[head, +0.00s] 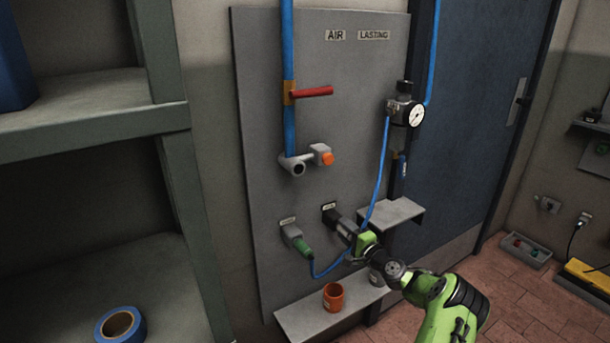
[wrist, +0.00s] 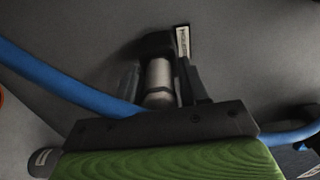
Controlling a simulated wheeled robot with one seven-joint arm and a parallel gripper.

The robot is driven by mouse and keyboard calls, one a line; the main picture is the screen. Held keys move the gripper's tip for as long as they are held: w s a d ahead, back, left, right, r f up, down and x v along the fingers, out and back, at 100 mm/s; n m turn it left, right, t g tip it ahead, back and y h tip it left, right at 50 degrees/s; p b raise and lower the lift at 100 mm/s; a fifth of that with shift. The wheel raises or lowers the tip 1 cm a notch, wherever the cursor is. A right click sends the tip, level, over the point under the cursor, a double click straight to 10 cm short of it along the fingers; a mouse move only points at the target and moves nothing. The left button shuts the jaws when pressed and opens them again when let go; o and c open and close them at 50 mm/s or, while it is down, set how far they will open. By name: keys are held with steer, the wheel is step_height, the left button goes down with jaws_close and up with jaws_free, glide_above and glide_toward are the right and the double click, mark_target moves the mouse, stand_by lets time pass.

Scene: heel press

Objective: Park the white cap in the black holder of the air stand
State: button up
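The black holder (head: 329,215) is on the grey panel, under a small label, with my gripper (head: 346,231) right in front of it. In the wrist view the black holder (wrist: 158,45) is straight ahead. A pale cylinder, which looks like the white cap (wrist: 158,82), stands between my gripper's fingers (wrist: 162,95), with its far end at or in the holder. The fingers appear closed on its sides. How deep it sits is hidden.
A grey holder (head: 290,232) with a green plug (head: 302,248) is just left. A blue hose (head: 379,180) loops down past my gripper and crosses the wrist view. An orange cup (head: 333,298) stands on the lower shelf (head: 300,323). A small shelf (head: 402,209) juts out at right.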

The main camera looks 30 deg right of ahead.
steer(key=shift+o, duration=1.2)
steer(key=s+p, duration=0.3)
steer(key=s, duration=1.2)
steer(key=shift+s+a+p, duration=0.3)
steer(key=shift+s+a, duration=0.05)
steer(key=shift+a, duration=0.1)
steer(key=shift+s+f, duration=0.1)
